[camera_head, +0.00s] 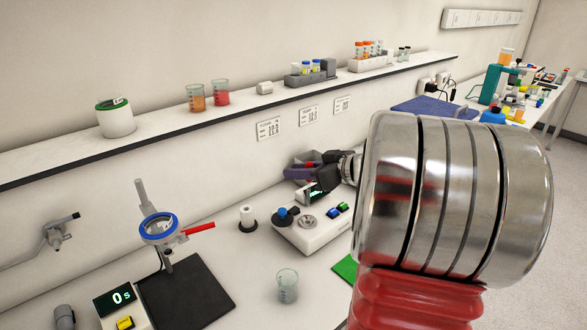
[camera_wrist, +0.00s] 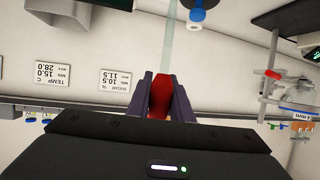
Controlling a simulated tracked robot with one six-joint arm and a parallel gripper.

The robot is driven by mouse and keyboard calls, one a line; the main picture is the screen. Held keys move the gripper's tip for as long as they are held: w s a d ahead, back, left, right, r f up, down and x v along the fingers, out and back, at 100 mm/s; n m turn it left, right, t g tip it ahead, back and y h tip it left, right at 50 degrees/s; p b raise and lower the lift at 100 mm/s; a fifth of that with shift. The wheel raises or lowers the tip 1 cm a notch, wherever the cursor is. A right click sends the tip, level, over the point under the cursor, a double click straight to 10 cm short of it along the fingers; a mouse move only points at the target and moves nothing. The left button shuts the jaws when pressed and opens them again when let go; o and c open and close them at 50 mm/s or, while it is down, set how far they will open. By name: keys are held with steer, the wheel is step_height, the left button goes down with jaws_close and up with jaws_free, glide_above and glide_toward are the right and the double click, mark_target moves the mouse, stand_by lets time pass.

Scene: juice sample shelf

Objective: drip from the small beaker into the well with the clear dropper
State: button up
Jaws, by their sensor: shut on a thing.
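My gripper (camera_head: 298,172) is over the bench in the head view, to the back of the white instrument. In the wrist view its purple fingers (camera_wrist: 160,92) are shut on the red bulb (camera_wrist: 160,97) of the clear dropper. The dropper's clear tube (camera_wrist: 169,42) runs out past the fingers to the top of the picture; its tip is not clearly seen. A small clear beaker (camera_head: 287,288) stands upright on the bench in front. The white instrument (camera_head: 300,238) has a round metal disc (camera_head: 308,221), which looks like the well. I cannot tell what the beaker contains.
A ring stand (camera_head: 160,232) with a red handle and a black mat (camera_head: 186,292) are at left. A small spool-like item (camera_head: 247,217) stands beside the instrument. A green mat (camera_head: 345,269) lies at right. The wall shelf (camera_head: 250,102) above bears beakers and tube racks.

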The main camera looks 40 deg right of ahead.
steer(key=shift+f, duration=0.2)
steer(key=shift+f, duration=1.6)
steer(key=shift+o, duration=0.7)
jaws_close()
